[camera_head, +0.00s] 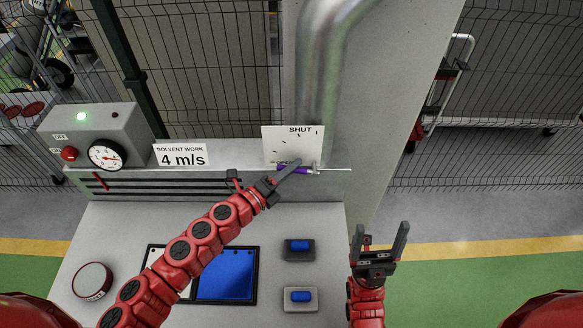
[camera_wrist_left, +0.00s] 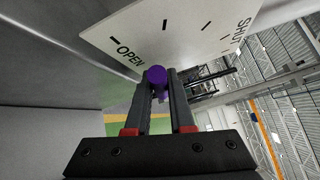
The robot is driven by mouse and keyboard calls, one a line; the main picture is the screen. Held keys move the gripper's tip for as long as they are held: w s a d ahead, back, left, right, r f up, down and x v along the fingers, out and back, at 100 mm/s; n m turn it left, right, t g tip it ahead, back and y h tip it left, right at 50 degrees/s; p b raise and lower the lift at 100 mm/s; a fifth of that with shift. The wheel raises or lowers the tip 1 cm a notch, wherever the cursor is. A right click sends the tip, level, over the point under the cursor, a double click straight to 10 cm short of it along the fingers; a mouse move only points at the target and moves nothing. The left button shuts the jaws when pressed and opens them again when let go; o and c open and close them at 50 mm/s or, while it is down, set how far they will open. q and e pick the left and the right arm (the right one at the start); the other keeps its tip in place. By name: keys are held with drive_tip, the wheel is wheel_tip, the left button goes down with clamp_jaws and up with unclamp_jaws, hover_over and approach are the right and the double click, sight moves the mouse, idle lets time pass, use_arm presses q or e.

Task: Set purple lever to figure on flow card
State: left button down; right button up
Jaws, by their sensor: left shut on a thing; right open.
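The purple lever (camera_head: 293,170) lies roughly level just below the OPEN mark of a white scale plate (camera_head: 308,143). The plate has tick marks and SHUT at its top. My left gripper (camera_head: 288,172) is shut on the lever; in the left wrist view the purple knob (camera_wrist_left: 156,76) sits between the fingertips, close to OPEN. The flow card (camera_head: 181,155) reads "SOLVENT WORK 4 m/s" and stands left of the plate. A round dial gauge (camera_head: 107,155) with a needle is on the grey box; its figures are too small to read. My right gripper (camera_head: 381,243) is open and empty.
A grey box (camera_head: 98,130) carries a lit green lamp (camera_head: 81,116) and a red button (camera_head: 69,154). The bench holds a round lidded tin (camera_head: 92,280), a blue-bottomed tray (camera_head: 228,275) and two blue-topped blocks (camera_head: 299,246). A metal duct (camera_head: 325,70) rises behind the plate.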

use_arm(q)
drive_tip(key=c, duration=0.8)
unclamp_jaws()
drive_tip(key=shift+s+a, duration=0.25)
drive_tip(key=shift+a, duration=0.05)
drive_tip(key=b+v, duration=0.2)
drive_tip(key=v, duration=1.4)
drive_tip(key=shift+s+a, duration=0.2)
drive_tip(key=shift+s, duration=0.05)
drive_tip(key=shift+f, duration=0.1)
drive_tip(key=shift+a, duration=0.1)
